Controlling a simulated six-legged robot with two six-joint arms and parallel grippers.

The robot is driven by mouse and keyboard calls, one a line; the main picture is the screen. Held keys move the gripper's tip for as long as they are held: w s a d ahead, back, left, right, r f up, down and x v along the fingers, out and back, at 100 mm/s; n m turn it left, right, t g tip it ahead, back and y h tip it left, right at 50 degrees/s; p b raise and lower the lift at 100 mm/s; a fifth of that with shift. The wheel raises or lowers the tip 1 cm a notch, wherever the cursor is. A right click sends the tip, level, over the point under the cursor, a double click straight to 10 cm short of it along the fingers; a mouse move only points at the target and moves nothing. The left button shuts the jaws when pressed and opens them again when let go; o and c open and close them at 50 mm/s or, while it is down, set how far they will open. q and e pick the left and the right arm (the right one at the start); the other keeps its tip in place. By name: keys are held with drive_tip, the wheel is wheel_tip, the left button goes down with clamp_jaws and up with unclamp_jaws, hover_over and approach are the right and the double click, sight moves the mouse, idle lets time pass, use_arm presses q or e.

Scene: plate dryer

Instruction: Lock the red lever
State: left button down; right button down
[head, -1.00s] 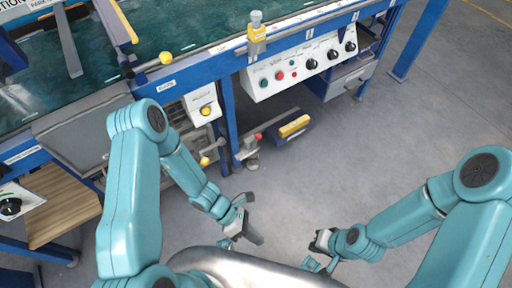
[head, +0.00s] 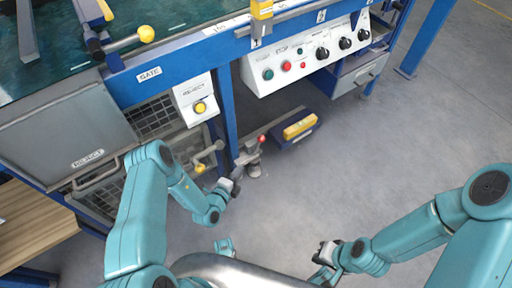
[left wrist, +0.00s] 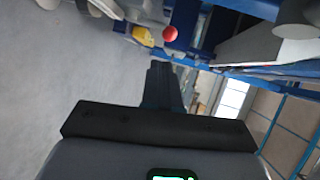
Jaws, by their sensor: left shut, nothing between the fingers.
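The red lever shows as a round red knob (head: 262,138) on a grey fixture low beside the blue table leg. In the left wrist view the red knob (left wrist: 170,33) is beyond the fingertips, slightly right of them. My left gripper (head: 236,174) is shut and empty, close to the lower front of the fixture and below the knob. In the left wrist view its closed dark fingers (left wrist: 160,70) point toward the fixture. I cannot tell whether they touch it. My right gripper (head: 322,256) is over open floor at lower right; its fingers are too small to judge.
A yellow block on a blue base (head: 299,127) lies right of the knob. The control panel (head: 305,60), reject button box (head: 195,98) and blue table leg (head: 227,115) are above. Floor at right is clear.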

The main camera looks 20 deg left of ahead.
use_arm(q)
drive_tip(key=b, duration=0.4)
approach(259, 142)
wheel_tip(259, 142, down, 2)
drive_tip(key=w, duration=0.3)
drive_tip(key=w+d+b, duration=0.1)
drive_tip(key=w, duration=0.1)
drive_tip(key=shift+w+r+b, duration=0.15)
drive_tip(key=shift+r+b, duration=0.05)
drive_tip(key=shift+b, duration=0.1)
drive_tip(key=shift+w+d+r, duration=0.1)
drive_tip(key=shift+w, duration=0.3)
